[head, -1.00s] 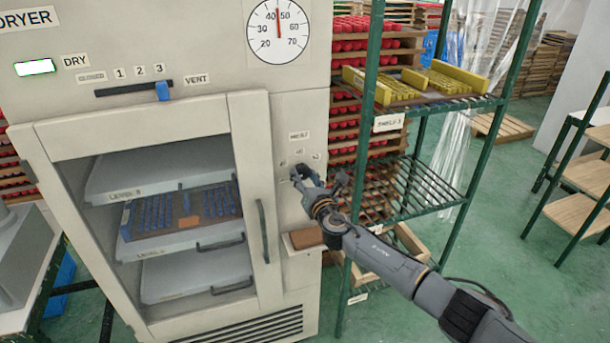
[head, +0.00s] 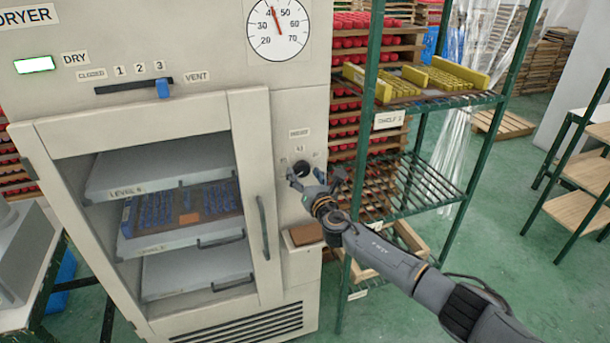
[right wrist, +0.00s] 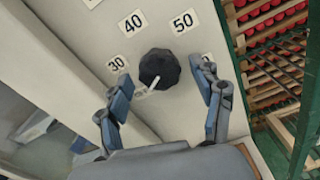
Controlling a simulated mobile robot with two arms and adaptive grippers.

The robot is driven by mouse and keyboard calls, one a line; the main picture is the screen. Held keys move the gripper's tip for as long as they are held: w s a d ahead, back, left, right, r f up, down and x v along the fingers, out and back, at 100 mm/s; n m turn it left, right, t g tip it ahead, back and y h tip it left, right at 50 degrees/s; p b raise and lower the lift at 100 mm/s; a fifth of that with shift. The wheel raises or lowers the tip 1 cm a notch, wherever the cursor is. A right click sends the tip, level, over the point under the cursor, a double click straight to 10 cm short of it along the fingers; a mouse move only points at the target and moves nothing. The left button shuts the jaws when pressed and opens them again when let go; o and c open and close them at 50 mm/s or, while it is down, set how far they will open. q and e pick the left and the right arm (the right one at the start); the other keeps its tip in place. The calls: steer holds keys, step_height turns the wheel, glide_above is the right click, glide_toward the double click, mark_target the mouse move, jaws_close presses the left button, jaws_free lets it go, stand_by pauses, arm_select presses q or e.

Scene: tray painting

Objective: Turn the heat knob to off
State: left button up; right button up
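The heat knob (head: 301,168) is a dark round knob on the dryer's right front panel, below a small label. In the right wrist view the knob (right wrist: 160,66) shows labels 30, 40 and 50 around it, and its white pointer line aims down and slightly left, away from these. My right gripper (head: 311,177) is just in front of the knob. In the right wrist view its fingers (right wrist: 163,84) are spread on either side of the knob with clear gaps, not touching it. An off label cannot be made out. My left gripper is out of view.
The dryer door (head: 261,150) with its handle is left of the knob. A green metal shelf rack (head: 372,80) with yellow items stands close on the right. The round temperature dial (head: 278,28) above has its needle just past 40. A brown block on a ledge (head: 305,236) sits below.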

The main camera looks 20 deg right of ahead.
steer(key=s, duration=1.2)
steer(key=shift+d, duration=0.25)
steer(key=s+d+f+m+g+h+b, duration=0.15)
steer(key=f+m, duration=0.25)
steer(key=f, duration=0.6)
steer(key=s+d+f+m+g, duration=0.2)
steer(key=f+m+g, duration=0.15)
steer(key=f, duration=0.65)
steer(key=s+d+f+m+g+b, duration=0.15)
steer(key=s+f+m, duration=0.35)
steer(key=f, duration=0.6)
steer(key=s+d+f+m+g, duration=0.1)
steer(key=s+f+m+g, duration=0.25)
steer(key=s+f, duration=0.6)
steer(key=s+a+f+m+g+b, duration=0.1)
steer(key=s+a+f+m+g, duration=0.15)
steer(key=s+f+m, duration=1.05)
steer(key=s+a+f+g, duration=0.1)
steer(key=s+f, duration=0.2)
steer(key=s, duration=0.5)
steer(key=s+a+f+m+g, duration=0.1)
steer(key=s+f+g, duration=0.1)
steer(key=s, duration=0.7)
steer(key=s+a+f+m+g+b, duration=0.1)
steer(key=s+f, duration=0.4)
steer(key=s, duration=0.4)
steer(key=shift+s+y, duration=0.15)
steer(key=shift+y, duration=0.3)
steer(key=shift+a+g, duration=0.1)
steer(key=shift+g, duration=0.15)
